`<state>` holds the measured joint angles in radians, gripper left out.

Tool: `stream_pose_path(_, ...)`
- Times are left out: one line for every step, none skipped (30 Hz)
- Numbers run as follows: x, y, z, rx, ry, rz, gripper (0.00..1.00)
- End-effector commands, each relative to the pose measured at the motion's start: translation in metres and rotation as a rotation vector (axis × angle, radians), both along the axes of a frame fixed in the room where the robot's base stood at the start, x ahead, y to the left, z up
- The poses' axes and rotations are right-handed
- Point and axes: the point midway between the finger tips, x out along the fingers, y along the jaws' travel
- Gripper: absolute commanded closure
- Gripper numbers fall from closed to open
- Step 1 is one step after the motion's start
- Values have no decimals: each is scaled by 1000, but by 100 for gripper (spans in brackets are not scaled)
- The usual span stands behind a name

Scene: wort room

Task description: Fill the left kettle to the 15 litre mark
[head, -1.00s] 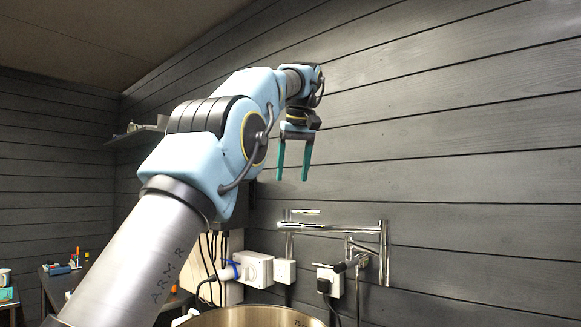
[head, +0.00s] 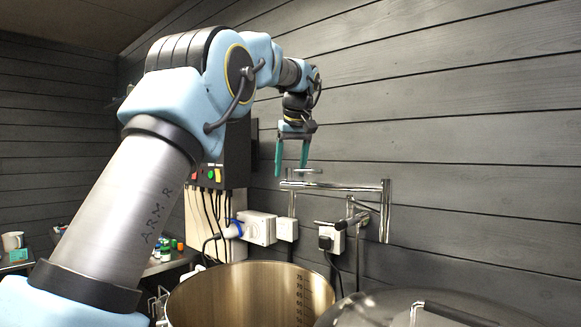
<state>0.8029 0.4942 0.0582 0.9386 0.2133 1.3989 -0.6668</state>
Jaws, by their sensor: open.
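The left kettle (head: 235,296) is a wide, open steel pot at the bottom centre. A black scale runs down its inside wall, with 75 at the top; the lower marks and the bottom are out of view, so I cannot see any water. A chrome pipe (head: 345,187) with jointed arms is mounted on the wall behind and above the kettle. My gripper (head: 291,172) points down with two teal fingers, open and empty. It appears just above the left part of the pipe in the picture; I cannot tell whether it touches.
A second kettle with a shiny lid (head: 455,308) and bar handle stands at the lower right. A control box (head: 215,170) with coloured buttons, sockets (head: 262,228) and hanging cables are on the wall behind. A side table with a mug (head: 12,241) is at left.

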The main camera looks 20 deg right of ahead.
Motion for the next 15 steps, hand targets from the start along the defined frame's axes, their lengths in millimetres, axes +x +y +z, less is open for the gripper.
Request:
stream_pose_path(0, 0, 0, 0, 0, 0, 32)
stream_pose_path(0, 0, 0, 0, 0, 0, 32)
stream_pose_path(0, 0, 0, 0, 0, 0, 32)
stream_pose_path(0, 0, 0, 0, 0, 0, 32)
stream_pose_path(0, 0, 0, 0, 0, 0, 32)
stream_pose_path(0, 0, 0, 0, 0, 0, 32)
stream_pose_path(0, 0, 0, 0, 0, 0, 34)
stream_pose_path(0, 0, 0, 0, 0, 0, 38)
stream_pose_path(0, 0, 0, 0, 0, 0, 42)
stream_pose_path(0, 0, 0, 0, 0, 0, 45)
stream_pose_path(0, 0, 0, 0, 0, 0, 49)
stream_pose_path(0, 0, 0, 0, 0, 0, 53)
stream_pose_path(0, 0, 0, 0, 0, 0, 57)
stream_pose_path(0, 0, 0, 0, 0, 0, 60)
stream_pose_path(0, 0, 0, 0, 0, 0, 65)
